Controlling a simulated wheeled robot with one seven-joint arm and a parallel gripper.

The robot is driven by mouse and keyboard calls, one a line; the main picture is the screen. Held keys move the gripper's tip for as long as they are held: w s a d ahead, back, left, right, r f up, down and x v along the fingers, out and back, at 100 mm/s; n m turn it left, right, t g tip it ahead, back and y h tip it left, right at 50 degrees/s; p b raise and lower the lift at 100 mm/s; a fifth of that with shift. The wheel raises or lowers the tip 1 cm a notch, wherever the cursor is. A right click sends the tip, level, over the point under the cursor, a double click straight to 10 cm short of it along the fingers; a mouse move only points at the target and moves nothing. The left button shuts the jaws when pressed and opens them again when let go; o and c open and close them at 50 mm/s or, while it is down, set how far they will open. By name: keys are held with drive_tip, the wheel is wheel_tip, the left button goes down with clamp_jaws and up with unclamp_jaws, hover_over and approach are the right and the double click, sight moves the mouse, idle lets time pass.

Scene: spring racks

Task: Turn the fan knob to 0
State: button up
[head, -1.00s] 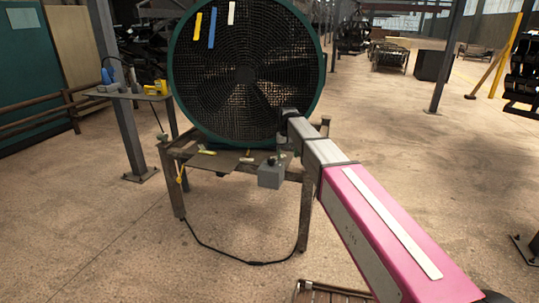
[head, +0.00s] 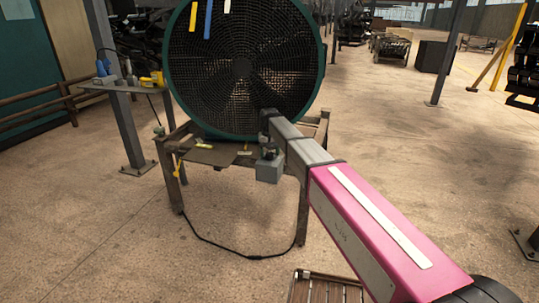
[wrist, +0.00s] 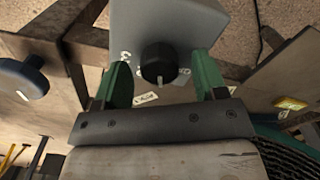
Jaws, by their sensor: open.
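The black fan knob (wrist: 159,62) sits on a grey control box (wrist: 192,22) in the wrist view. A pale pointer mark shows on the knob's edge toward my gripper; I cannot read its setting. My gripper (wrist: 161,82) is open, with its green fingers to the left and right of the knob and visible gaps on both sides. In the head view the grey box (head: 269,173) hangs at the stand's front edge, and my gripper (head: 268,149) is just above it, partly hidden by my arm. The large green-rimmed fan (head: 205,120) stands behind.
The fan stands on a metal stand (head: 176,185) with small yellow and pale items on top. A black cable (head: 240,256) runs over the floor. A side shelf (head: 125,86) with tools is at left. A round blue-grey part (wrist: 22,76) is left in the wrist view.

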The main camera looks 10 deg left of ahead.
drive_tip(key=shift+f, duration=0.5)
drive_tip(key=c, duration=0.9)
drive_tip(key=shift+n, duration=0.3)
drive_tip(key=n, duration=0.3)
drive_tip(key=shift+n, duration=2.1)
